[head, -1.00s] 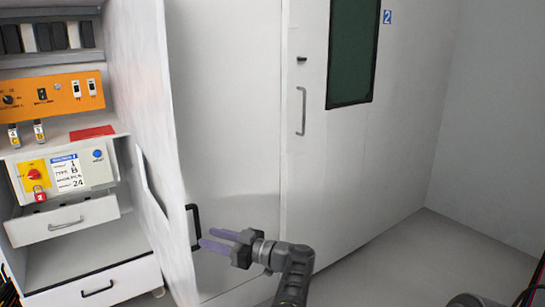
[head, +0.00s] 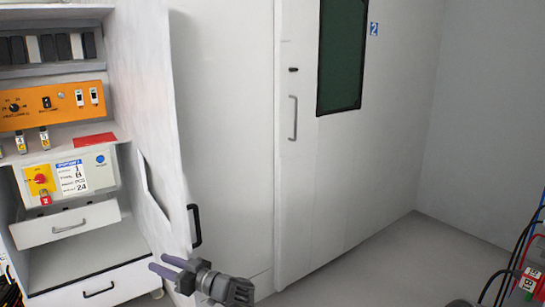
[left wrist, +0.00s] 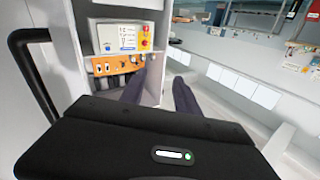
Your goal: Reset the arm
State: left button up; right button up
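My left gripper (head: 161,263) is low in the head view, with its two purple-grey fingers pointing left and apart. Nothing is between them. It is just below the black handle (head: 195,225) of the white cabinet door (head: 145,110), which stands open; I cannot tell whether they touch. In the left wrist view the open gripper (left wrist: 160,78) points towards the cabinet's control panels, and a black handle (left wrist: 40,90) shows close at the left. My right gripper is not in view.
A cabinet with an orange switch panel (head: 62,103), a panel with a red knob (head: 41,179) and drawers (head: 65,225) stands at the left. A closed white door with a dark window (head: 342,55) is behind. Cables (head: 510,255) hang at the lower right.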

pick_arm(q)
jog(key=s+a+f+m+t+h+p, duration=0.1)
jog(key=s+a+f+m+h+p, duration=0.2)
jog(key=f, duration=0.7)
jog(key=s+a+f+m+h, duration=0.3)
jog(key=s+a+f+h, duration=0.15)
jog(key=f, duration=0.45)
jog(key=s+d+f+m+g+h+p, duration=0.15)
jog(key=s+d+f+h, duration=0.25)
jog(key=s+d+f, duration=0.4)
jog(key=s+d+r+m+g+h+p, duration=0.1)
jog(key=s+d+h, duration=0.4)
jog(key=s+d, duration=0.6)
jog(key=s+d+m+g+h+p, duration=0.1)
jog(key=s+d+g+h, duration=0.3)
jog(key=s+d, duration=0.8)
jog(key=s+m+h, duration=0.1)
jog(key=s, duration=0.5)
jog(key=shift+s+r+g+p, duration=0.3)
jog(key=shift+r+g, duration=0.05)
jog(key=shift+w, duration=0.1)
